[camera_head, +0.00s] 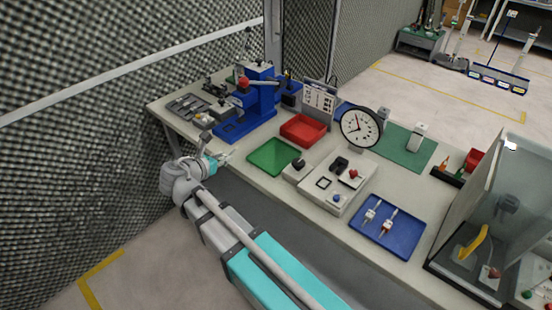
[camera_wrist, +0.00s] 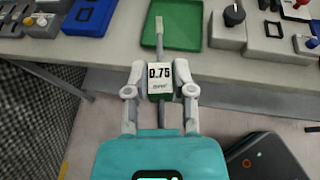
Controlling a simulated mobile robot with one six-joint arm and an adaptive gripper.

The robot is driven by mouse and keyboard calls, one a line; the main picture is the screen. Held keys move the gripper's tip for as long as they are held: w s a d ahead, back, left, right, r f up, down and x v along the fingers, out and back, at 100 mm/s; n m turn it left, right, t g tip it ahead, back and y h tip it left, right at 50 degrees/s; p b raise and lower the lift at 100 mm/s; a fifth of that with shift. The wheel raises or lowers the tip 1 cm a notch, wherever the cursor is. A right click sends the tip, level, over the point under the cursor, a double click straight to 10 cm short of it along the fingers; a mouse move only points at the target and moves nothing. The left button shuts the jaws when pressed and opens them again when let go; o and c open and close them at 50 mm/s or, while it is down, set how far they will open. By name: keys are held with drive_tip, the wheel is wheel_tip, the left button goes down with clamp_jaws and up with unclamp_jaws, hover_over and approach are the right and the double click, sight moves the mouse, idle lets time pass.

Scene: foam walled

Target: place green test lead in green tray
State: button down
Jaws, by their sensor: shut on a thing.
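The green test lead (camera_wrist: 159,97) is in my gripper (camera_wrist: 160,90) in the wrist view. It has a white label reading 0.75, a little green showing below it and a grey prong pointing away from me. My gripper is shut on it, one finger on each side. The green tray (camera_wrist: 187,38) lies flat on the bench, beyond the gripper, and the prong overlaps its left part in the picture. In the head view, the green tray (camera_head: 262,158) is just right of my gripper (camera_head: 226,157), which is at the bench's near edge. The lead is too small to make out there.
A red tray (camera_head: 303,130) lies behind the green tray. A control box (camera_head: 325,202) with knobs stands to its right, and a blue press (camera_head: 240,123) to its left. A blue tray (camera_head: 402,240) holds two leads. A dial gauge (camera_head: 361,127) stands behind the control box.

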drive_tip(key=w+d+f+m+g+h+b, duration=0.1)
drive_tip(key=w+d, duration=0.3)
drive_tip(key=d, duration=1)
drive_tip(key=shift+w+f+m+h, duration=0.15)
drive_tip(key=shift+f+m+h, duration=0.1)
drive_tip(key=shift+m+h, duration=0.25)
drive_tip(key=shift+w+a, duration=0.1)
drive_tip(key=b, duration=0.8)
hover_over(272, 160)
drive_tip(key=s, duration=0.2)
drive_tip(key=f, duration=0.8)
drive_tip(key=shift+w, duration=0.25)
drive_tip(key=shift+w+f+b, duration=0.5)
drive_tip(key=shift+w+b, duration=0.1)
drive_tip(key=shift+b, duration=0.1)
